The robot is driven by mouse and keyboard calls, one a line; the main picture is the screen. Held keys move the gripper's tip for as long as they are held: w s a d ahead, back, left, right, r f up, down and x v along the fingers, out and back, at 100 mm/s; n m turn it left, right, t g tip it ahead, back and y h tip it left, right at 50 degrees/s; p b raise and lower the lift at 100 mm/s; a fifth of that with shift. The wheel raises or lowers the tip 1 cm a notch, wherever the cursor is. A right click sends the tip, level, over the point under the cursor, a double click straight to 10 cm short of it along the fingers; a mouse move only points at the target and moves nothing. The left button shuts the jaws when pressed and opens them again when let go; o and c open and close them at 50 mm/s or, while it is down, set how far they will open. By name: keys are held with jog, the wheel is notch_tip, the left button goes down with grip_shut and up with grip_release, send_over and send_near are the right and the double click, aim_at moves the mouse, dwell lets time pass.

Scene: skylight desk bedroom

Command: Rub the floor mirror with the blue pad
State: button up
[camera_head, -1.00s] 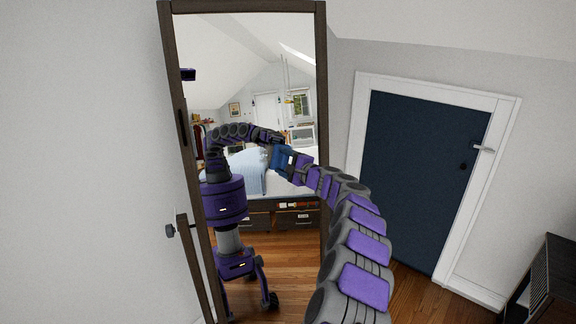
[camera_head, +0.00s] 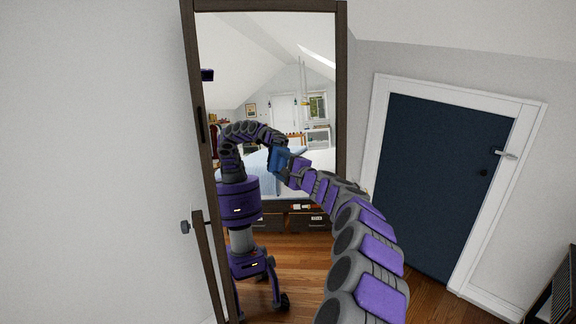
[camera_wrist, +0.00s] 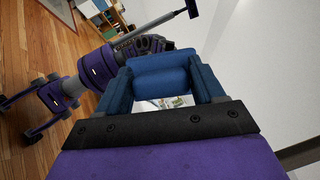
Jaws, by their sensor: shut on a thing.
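The floor mirror (camera_head: 262,50) is tall, with a dark wood frame, and stands upright against the pale wall. The blue pad (camera_head: 278,159) is at the end of my arm, in front of the middle of the glass. My gripper (camera_head: 291,167) is shut on the pad. In the wrist view, the blue pad (camera_wrist: 118,95) shows beyond the dark bar of my gripper (camera_wrist: 165,105), and the mirror's glass (camera_wrist: 100,18) lies behind it. The pad and its reflection run together, so I cannot tell whether the pad touches the glass.
A dark blue door (camera_head: 440,180) in a white frame is to the right of the mirror. A dark shelf unit (camera_head: 556,295) stands at the lower right edge. A knob (camera_head: 185,227) sits beside the mirror's left post. Bed, drawers and my body show as reflections.

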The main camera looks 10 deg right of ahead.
jog(key=shift+a, duration=0.25)
jog(key=shift+w+r+p, duration=0.2)
jog(key=shift+r+p, duration=0.65)
jog(key=shift+r, duration=0.35)
jog(key=w+d+p, duration=0.1)
jog(key=d+p, duration=0.1)
jog(key=d, duration=0.8)
jog(key=shift+d+f, duration=0.15)
jog(key=shift+d, duration=0.1)
jog(key=shift+w+b, duration=0.1)
jog(key=shift+b, duration=0.25)
jog(key=shift+s+a+b, duration=0.25)
jog(key=shift+a+b, duration=0.25)
jog(key=shift+a, duration=1.25)
jog(key=shift+s+a+b, duration=0.2)
jog(key=shift+a+b, duration=0.3)
jog(key=shift+a, duration=1.25)
jog(key=shift+s+a+b, duration=0.25)
jog(key=shift+a+b, duration=0.25)
jog(key=shift+a, duration=1.25)
